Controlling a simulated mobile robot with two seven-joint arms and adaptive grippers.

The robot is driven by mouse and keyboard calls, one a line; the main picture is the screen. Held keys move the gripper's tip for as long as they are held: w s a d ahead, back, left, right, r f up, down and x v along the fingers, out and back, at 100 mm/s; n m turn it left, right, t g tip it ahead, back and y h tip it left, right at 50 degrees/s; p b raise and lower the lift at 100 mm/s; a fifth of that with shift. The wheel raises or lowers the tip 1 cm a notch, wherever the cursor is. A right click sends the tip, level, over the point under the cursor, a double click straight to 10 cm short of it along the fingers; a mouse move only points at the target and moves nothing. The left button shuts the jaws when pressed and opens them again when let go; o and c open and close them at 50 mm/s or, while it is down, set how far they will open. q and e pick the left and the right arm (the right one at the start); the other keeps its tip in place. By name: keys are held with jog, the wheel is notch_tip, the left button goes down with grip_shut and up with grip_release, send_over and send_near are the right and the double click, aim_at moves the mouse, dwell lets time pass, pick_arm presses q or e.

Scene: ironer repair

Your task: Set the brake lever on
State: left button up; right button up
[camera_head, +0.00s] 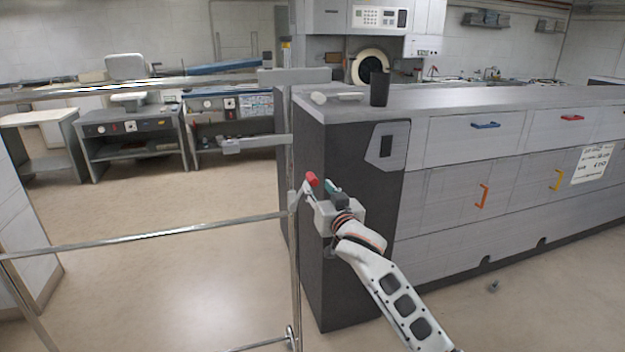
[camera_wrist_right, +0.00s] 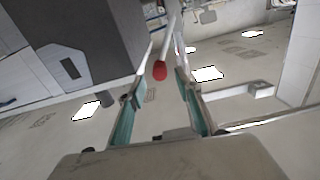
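The brake lever shows as a red knob (camera_head: 312,179) on a light rod beside the dark end of the grey cabinet. In the right wrist view the red knob (camera_wrist_right: 160,70) hangs on a white rod, between the lines of the two fingers. My right gripper (camera_head: 322,189) is close to the lever at the cabinet's end. Its teal-padded fingers (camera_wrist_right: 160,92) are spread apart, with a clear gap on both sides of the knob. I see no contact with the lever. The lever's pivot is hidden behind my gripper. My left gripper is not in view.
A long grey cabinet (camera_head: 460,97) with coloured handles fills the right side. A dark cup (camera_head: 379,88) stands on its top. A metal rail frame (camera_head: 150,236) stands at the left, close to the lever. Workbenches (camera_head: 130,125) line the back; the floor between is clear.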

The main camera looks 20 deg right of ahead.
aim_at(312, 179)
jog(key=shift+w+a, duration=0.1)
jog(key=shift+w, duration=3)
grip_shut()
